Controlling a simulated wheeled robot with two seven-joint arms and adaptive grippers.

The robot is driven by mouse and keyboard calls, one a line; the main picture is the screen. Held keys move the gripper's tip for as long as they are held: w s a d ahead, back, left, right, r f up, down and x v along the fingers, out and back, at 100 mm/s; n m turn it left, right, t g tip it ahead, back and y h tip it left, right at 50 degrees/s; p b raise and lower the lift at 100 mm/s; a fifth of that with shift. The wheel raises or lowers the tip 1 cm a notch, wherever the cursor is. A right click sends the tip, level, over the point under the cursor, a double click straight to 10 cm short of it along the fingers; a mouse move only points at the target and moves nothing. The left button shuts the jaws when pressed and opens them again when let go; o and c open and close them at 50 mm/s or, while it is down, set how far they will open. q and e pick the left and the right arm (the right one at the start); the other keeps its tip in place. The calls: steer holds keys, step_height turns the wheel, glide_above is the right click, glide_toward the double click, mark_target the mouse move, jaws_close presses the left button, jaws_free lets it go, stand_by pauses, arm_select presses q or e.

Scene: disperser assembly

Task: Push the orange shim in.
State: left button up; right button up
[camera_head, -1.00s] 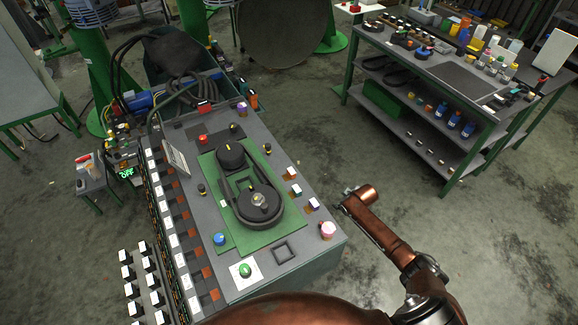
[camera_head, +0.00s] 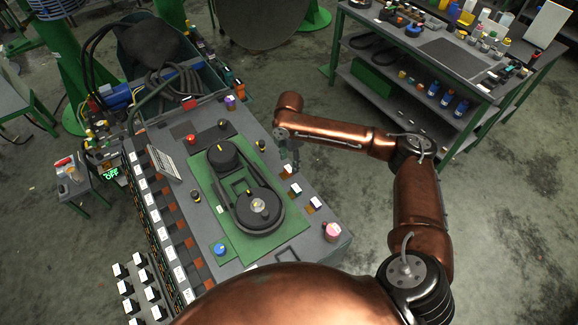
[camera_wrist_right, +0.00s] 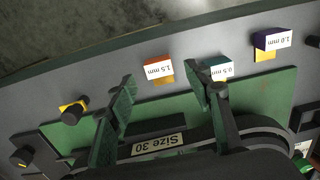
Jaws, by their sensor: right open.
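The orange shim (camera_wrist_right: 157,70), labelled 1.5 mm, stands in the row along the panel's edge in the right wrist view. My right gripper (camera_wrist_right: 162,80) is open, and its two fingers frame the orange shim, which appears beyond and between the tips. I cannot tell whether either finger touches it. In the head view my right gripper (camera_head: 288,160) hangs over the panel's right edge and partly hides the orange shim. My left gripper is not in view.
A teal 0.5 mm shim (camera_wrist_right: 219,70) lies close by the right-hand finger, with a purple 1.0 mm shim (camera_wrist_right: 272,40) farther right. A black-and-yellow knob (camera_wrist_right: 73,110) stands to the left. The green plate (camera_head: 230,235) carries the disperser and its belt.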

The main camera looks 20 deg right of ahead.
mark_target(289, 169)
step_height(289, 169, down, 4)
steer(key=shift+w+a+r, duration=0.1)
steer(key=shift+f, duration=0.3)
steer(key=c, duration=0.7)
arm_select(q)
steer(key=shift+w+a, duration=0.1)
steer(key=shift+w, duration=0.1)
arm_select(e)
jaws_close()
